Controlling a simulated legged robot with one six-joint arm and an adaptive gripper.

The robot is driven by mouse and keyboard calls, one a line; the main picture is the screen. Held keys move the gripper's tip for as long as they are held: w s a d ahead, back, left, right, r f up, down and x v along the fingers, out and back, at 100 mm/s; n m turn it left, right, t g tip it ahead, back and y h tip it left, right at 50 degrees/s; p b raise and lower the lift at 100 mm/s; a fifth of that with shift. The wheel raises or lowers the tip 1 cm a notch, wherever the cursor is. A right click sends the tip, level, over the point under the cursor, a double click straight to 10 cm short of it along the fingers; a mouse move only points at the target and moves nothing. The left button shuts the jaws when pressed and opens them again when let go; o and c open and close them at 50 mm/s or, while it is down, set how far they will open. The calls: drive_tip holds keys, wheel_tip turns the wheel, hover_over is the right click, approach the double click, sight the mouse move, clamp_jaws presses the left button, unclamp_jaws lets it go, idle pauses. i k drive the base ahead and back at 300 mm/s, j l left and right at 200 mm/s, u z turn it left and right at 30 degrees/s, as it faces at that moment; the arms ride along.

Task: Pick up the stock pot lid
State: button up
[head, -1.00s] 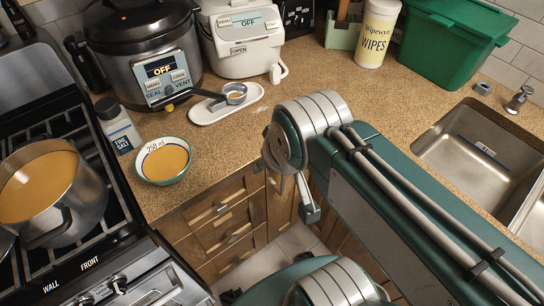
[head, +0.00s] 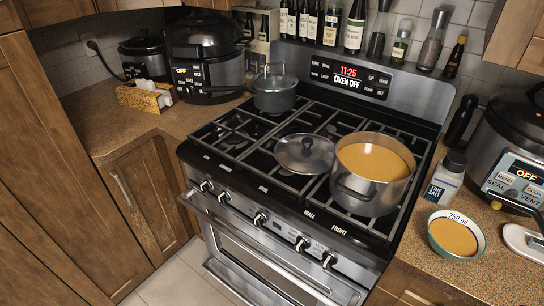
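A round glass lid with a metal rim and a dark knob, the stock pot lid (head: 292,158), lies on the stove grate left of the open pot. The steel stock pot (head: 362,193) stands on the front right of the stove, full of orange-brown liquid. The lid lies close beside the pot; I cannot tell if they touch. My gripper is not in the head view now.
A grey lidded pot (head: 275,92) stands on the back left of the stove (head: 240,135). A salt bottle (head: 446,178) and a bowl of soup (head: 455,236) sit on the right counter. Bottles line the shelf behind. The floor (head: 178,282) in front is clear.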

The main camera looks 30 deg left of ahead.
sight(303, 154)
drive_tip(key=k+j+u, duration=0.15)
drive_tip(key=u, duration=0.3)
drive_tip(key=j+u, duration=0.5)
drive_tip(key=k+l, duration=0.05)
drive_tip(key=l, duration=0.05)
